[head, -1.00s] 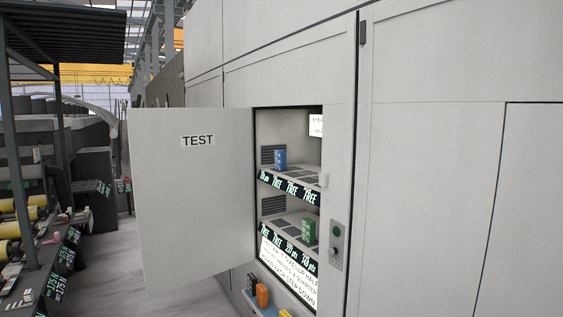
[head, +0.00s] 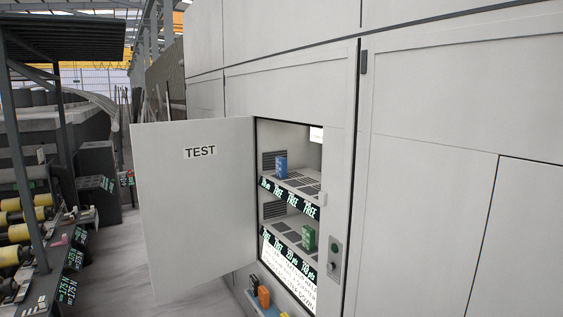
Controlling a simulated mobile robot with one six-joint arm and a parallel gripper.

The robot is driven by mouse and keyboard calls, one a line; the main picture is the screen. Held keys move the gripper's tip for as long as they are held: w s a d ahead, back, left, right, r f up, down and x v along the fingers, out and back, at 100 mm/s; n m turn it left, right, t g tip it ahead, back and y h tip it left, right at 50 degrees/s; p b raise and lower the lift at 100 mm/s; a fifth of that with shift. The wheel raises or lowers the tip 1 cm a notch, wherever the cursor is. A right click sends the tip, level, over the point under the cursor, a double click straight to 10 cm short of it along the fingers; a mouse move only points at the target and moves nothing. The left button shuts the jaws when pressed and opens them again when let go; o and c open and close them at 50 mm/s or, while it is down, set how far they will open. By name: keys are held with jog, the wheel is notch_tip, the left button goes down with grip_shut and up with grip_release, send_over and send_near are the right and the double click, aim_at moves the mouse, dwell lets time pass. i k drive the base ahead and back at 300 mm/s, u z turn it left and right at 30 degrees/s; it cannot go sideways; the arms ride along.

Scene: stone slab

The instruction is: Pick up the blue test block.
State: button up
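The blue test block (head: 281,166) stands upright on the upper shelf (head: 298,184) of an open wall cabinet, towards the shelf's left end. A green block (head: 308,239) stands on the lower shelf (head: 295,232), towards its right. The cabinet door (head: 195,215), marked TEST, is swung open to the left. My gripper is not in this view.
Below the cabinet a blue tray (head: 256,304) holds an orange block (head: 264,296) and a dark one. A control panel (head: 333,257) is right of the opening. Machinery with yellow rolls (head: 22,232) stands left, with clear floor (head: 122,262) between.

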aim_at(280, 162)
jog(key=u, duration=0.25)
jog(key=i, duration=0.75)
jog(key=u, duration=0.5)
jog(key=i, duration=2.3)
jog(key=z, duration=0.35)
